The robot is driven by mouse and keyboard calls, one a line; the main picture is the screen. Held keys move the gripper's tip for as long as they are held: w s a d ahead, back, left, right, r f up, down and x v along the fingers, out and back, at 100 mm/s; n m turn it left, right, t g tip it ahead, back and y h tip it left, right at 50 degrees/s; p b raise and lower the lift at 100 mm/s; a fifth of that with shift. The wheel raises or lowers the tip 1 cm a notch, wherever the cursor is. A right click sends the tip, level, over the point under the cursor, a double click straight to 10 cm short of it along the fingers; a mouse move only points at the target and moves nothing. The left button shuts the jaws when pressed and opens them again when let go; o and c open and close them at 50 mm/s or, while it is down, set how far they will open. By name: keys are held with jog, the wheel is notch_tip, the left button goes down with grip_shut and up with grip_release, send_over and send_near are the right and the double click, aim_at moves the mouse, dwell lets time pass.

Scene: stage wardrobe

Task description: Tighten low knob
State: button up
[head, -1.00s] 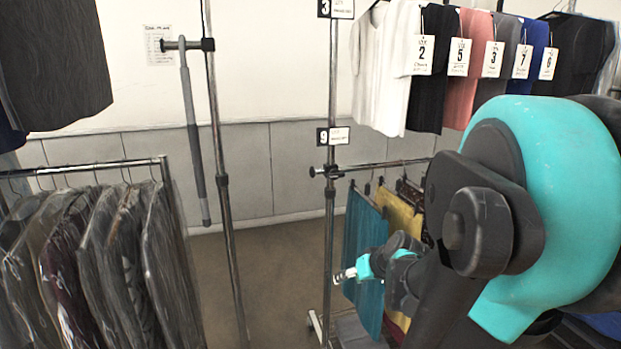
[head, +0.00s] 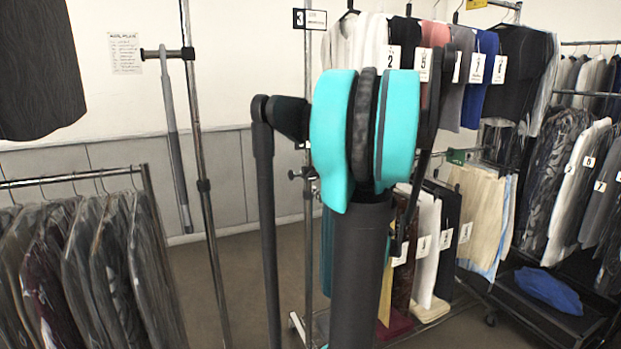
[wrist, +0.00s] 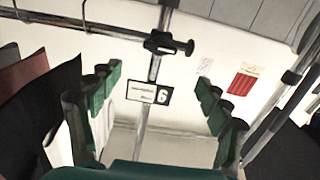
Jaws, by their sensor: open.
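The low knob (wrist: 189,47) is a small dark knob on the black clamp (wrist: 162,42), which joins a horizontal rail to a chrome upright in the wrist view. In the head view the knob (head: 293,174) shows just left of my arm, low on the rack's upright. My gripper (wrist: 158,80) is open and empty, its green-padded fingers spread either side of the upright, with the clamp beyond the tips. The wrist view looks upside down. In the head view my arm hides the gripper.
Hanging shirts (head: 355,40) and trousers (head: 425,240) fill the rack right of my arm. A covered-garment rack (head: 85,270) stands at left. A second chrome upright (head: 203,180) carries a grey bar (head: 176,140). Floor shows between these racks.

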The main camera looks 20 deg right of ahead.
aim_at(315, 177)
jog(key=w, duration=1.3)
jog(key=shift+w+a, duration=0.2)
jog(key=shift+w, duration=0.15)
jog(key=shift+c, duration=0.3)
jog(key=c, duration=1.1)
